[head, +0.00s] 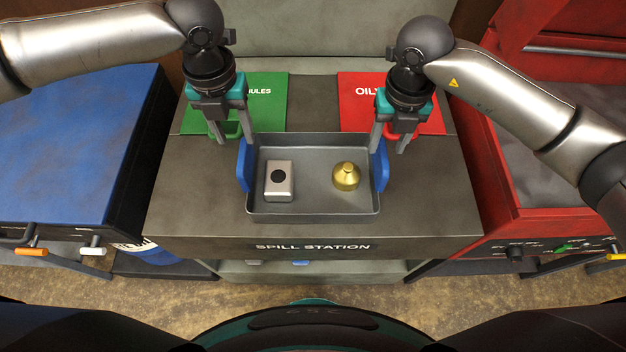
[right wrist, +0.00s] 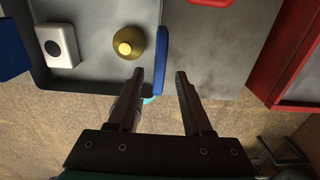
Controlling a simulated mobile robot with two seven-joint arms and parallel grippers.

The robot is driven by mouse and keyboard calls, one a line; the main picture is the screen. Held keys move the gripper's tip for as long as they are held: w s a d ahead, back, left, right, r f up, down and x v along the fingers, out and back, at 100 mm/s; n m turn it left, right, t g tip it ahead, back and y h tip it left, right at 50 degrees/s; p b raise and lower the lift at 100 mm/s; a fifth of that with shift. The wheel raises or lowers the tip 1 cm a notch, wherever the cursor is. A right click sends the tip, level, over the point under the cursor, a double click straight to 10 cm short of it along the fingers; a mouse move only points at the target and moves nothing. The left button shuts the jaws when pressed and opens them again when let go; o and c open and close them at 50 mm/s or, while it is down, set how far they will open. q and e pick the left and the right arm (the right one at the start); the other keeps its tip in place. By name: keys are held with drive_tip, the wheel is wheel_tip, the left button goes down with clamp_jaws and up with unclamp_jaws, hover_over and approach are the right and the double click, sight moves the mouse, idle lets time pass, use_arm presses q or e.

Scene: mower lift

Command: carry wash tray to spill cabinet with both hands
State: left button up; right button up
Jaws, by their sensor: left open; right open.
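The grey wash tray (head: 313,212) sits on the spill cabinet's top (head: 420,205), with blue handles on its left (head: 243,165) and right (head: 381,165) sides. A silver block with a dark round spot (head: 279,181) and a brass bell-shaped piece (head: 346,177) are in it. My left gripper (head: 236,140) is open above the left handle. My right gripper (head: 390,150) is open above the right handle. In the right wrist view, the right handle (right wrist: 162,48) lies just beyond the fingertips (right wrist: 159,75). I cannot tell whether either gripper touches the tray.
A blue bench (head: 70,140) is at left, and a red grill-like unit (head: 500,185) is at right. Bare cabinet top surrounds the tray on both sides.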

wheel_tip(320, 180, up, 5)
idle(0.8)
